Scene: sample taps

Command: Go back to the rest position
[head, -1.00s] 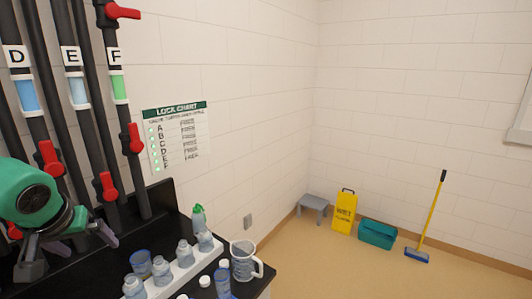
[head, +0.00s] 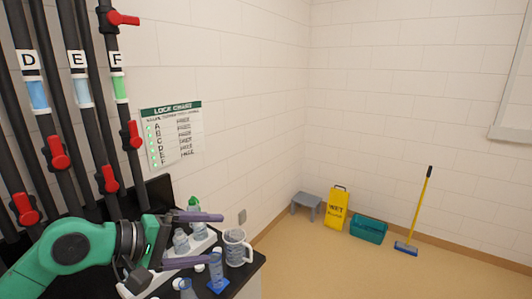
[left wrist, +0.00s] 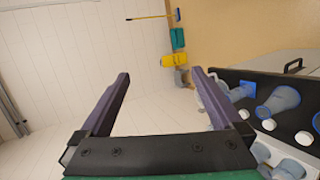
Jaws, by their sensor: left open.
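My left gripper (head: 214,239) is open and empty, its two purple-grey fingers spread and pointing right over the black bench top. The green arm comes in from the lower left. Part of the bench glassware is hidden behind the gripper. The left wrist view also shows the gripper (left wrist: 161,74), with nothing between its fingers and the pale wall beyond. The right gripper does not show.
Pipes with red tap handles (head: 108,179) stand at left. A measuring jug (head: 236,248), a green-topped bottle (head: 194,205) and a small bottle on a blue base (head: 216,271) stand close to the fingers. Floor right of the bench is open before a yellow sign (head: 336,208).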

